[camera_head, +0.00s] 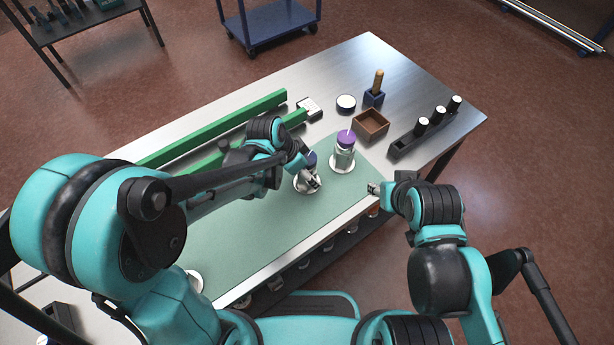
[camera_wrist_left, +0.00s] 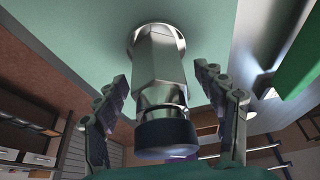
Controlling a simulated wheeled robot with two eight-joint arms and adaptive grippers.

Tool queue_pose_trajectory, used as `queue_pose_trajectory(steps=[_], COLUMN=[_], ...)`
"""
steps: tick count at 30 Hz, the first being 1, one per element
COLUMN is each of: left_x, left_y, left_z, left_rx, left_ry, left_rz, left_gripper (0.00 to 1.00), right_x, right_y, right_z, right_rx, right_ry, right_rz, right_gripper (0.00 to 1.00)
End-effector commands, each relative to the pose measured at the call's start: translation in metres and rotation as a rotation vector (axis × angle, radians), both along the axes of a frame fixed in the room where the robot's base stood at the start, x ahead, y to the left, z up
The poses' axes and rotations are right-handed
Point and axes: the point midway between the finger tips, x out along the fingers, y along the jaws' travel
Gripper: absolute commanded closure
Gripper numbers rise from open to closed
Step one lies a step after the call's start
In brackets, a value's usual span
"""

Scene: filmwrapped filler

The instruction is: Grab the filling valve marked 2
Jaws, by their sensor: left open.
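A metal filling valve (camera_wrist_left: 160,75) with a hexagonal body and a dark cap fills the middle of the left wrist view. It stands on a pale round base. The open fingers of my left gripper (camera_wrist_left: 163,85) are on either side of it, with gaps showing. No number is readable on either. My right gripper (camera_head: 373,188) is at the table's front edge, away from both valves.
Behind the valves are a brown open box (camera_head: 370,124), a round white-topped container (camera_head: 346,102), a blue holder (camera_head: 374,98) and a black rack (camera_head: 408,143) with several white-topped pieces. Long green rails (camera_head: 215,128) lie at the left. The green mat (camera_head: 265,225) has free room in front.

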Motion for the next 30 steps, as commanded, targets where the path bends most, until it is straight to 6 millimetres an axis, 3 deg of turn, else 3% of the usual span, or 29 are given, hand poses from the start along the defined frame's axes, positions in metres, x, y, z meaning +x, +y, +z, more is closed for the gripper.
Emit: queue_pose_trajectory(steps=[9, 17, 30], left_x=[0.0014, 0.0015, 0.0014], left_y=[-0.0025, -0.0024, -0.0025], left_z=[-0.0061, -0.0060, 0.0000], left_rx=[0.000, 0.000, -0.001], left_ry=[0.000, 0.000, -0.001], left_rz=[0.001, 0.001, 0.001], left_gripper=[0.29, 0.98, 1.00], right_x=[0.0001, 0.0002, 0.0001], right_y=[0.0000, 0.0000, 0.0000], right_z=[-0.0019, -0.0020, 0.0008], right_rx=[0.000, 0.000, 0.000], right_ry=[0.000, 0.000, 0.000], right_rz=[0.000, 0.000, 0.000], right_gripper=[0.60, 0.60, 0.60])
